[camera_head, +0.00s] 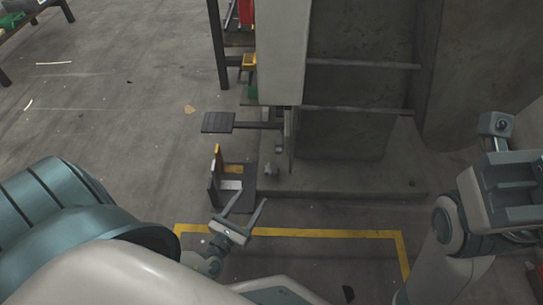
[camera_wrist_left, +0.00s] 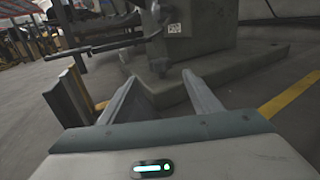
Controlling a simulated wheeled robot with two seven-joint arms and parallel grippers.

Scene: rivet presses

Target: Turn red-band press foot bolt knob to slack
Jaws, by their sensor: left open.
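The grey press stands on a flat base (camera_head: 340,180), which also shows in the wrist view (camera_wrist_left: 255,62). A small grey lump (camera_head: 270,170), which looks like the foot bolt knob, sits at the base's left end; it also shows small in the wrist view (camera_wrist_left: 160,67). Its turn position is too small to read. No red band shows on the press. My left gripper (camera_head: 246,201) is open and empty, in front of the base's near left corner and apart from the knob. In the wrist view its fingers (camera_wrist_left: 163,85) point towards the base.
A dark upright bracket with yellow parts (camera_head: 216,180) stands left of the knob, close to my left finger. A flat pedal (camera_head: 218,122) juts left from the press. A yellow floor line (camera_head: 320,233) runs in front. My right arm (camera_head: 460,225) is at right, its fingers not visible.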

